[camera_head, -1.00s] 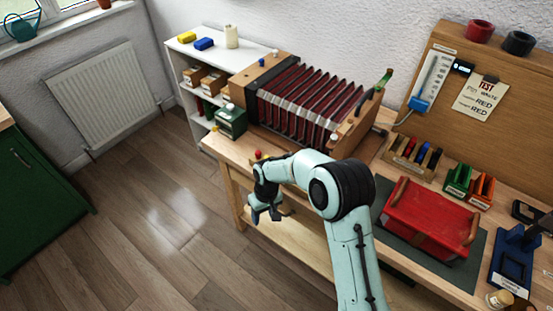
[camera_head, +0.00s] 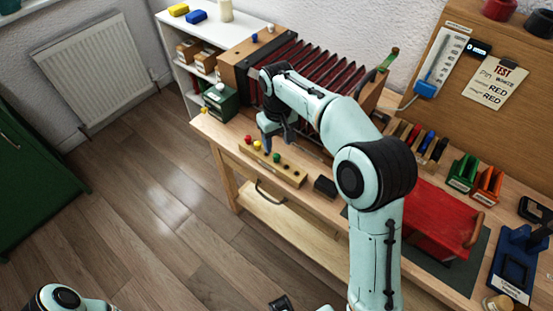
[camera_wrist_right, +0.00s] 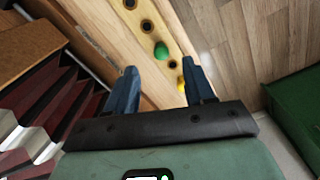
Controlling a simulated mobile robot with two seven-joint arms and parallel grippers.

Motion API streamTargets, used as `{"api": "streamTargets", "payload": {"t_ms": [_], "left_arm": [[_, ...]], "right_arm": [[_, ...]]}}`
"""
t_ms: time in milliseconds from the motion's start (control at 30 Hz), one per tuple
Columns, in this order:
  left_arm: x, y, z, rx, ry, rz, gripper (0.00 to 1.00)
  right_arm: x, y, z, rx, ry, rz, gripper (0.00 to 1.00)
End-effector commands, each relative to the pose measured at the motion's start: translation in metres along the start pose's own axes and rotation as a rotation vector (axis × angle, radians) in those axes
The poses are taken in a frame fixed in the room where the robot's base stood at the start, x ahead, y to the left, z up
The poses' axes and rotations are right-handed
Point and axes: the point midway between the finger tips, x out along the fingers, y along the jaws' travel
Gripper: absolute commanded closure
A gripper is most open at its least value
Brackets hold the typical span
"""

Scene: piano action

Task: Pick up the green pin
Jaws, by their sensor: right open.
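The green pin (camera_head: 277,158) has a round head and stands in a pale wooden strip (camera_head: 298,179) near the bench's front edge. In the right wrist view the green pin (camera_wrist_right: 161,50) lies beyond the fingertips, near the line midway between them. A yellow pin (camera_head: 257,145) stands beside it in the strip and shows partly near the right-hand finger (camera_wrist_right: 181,86). A red pin (camera_head: 248,139) is at the strip's left end. My right gripper (camera_head: 270,143) is open and empty above the strip, pointing down.
The red bellows (camera_head: 318,85) stand close behind my right gripper. A green box (camera_head: 220,102) is to the left on the bench. A small dark block (camera_head: 325,186) sits right of the strip. The floor in front of the bench is clear.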

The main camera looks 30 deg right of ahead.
Motion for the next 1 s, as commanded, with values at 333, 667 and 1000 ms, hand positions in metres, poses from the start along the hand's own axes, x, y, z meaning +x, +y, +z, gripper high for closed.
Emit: {"api": "streamTargets", "payload": {"t_ms": [333,667,1000], "left_arm": [[0.006,-0.002,0.001,0.0,-0.002,0.0,1.0],[0.008,-0.003,0.001,0.0,-0.003,-0.001,1.0],[0.008,-0.003,0.001,0.0,-0.003,-0.001,1.0]], "right_arm": [[0.038,-0.002,-0.001,0.0,-0.004,0.001,0.47],[0.058,-0.002,-0.002,0.001,0.002,-0.001,0.47],[0.057,-0.002,-0.002,0.0,0.002,0.0,1.0]]}}
